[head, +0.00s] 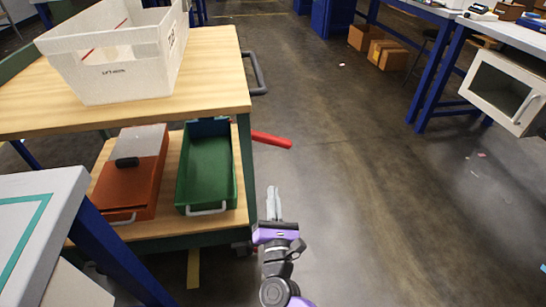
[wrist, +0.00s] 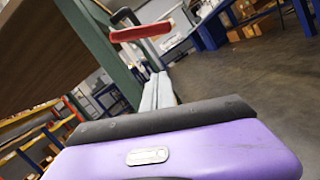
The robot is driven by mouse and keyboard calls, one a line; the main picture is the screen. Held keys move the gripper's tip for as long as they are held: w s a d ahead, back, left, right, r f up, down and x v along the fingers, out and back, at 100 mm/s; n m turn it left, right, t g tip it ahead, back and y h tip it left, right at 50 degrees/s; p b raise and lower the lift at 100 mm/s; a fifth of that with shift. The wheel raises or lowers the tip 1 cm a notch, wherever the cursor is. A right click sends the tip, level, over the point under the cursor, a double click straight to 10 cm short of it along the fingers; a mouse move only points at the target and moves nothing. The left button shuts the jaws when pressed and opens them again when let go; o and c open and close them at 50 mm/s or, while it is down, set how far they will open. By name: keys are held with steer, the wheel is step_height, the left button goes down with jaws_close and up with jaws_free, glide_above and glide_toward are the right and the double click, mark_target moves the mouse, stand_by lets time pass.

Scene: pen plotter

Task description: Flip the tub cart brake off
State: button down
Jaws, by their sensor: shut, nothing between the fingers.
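The tub cart (head: 222,95) has a wooden top, a lower wooden shelf and a dark green frame. A red lever (head: 271,139), which looks like the brake, sticks out from the cart's right side. In the wrist view the red lever (wrist: 140,32) shows just beyond my fingertips. My gripper (head: 273,190) is shut and empty, beside the cart's right side and nearer to me than the lever. Its closed fingers also show in the wrist view (wrist: 160,78). I see a gap between fingers and lever in the head view.
A white tub (head: 120,75) stands on the cart's top. An orange bin (head: 135,185) and a green bin (head: 207,165) sit on the lower shelf. A grey handle (head: 258,75) juts from the cart's right side.

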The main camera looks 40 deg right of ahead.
mark_target(270, 140)
steer(key=shift+m, duration=0.4)
steer(key=w+d+r, duration=0.6)
steer(key=d, duration=0.1)
steer(key=shift+w+d, duration=0.2)
steer(key=shift+d, duration=0.2)
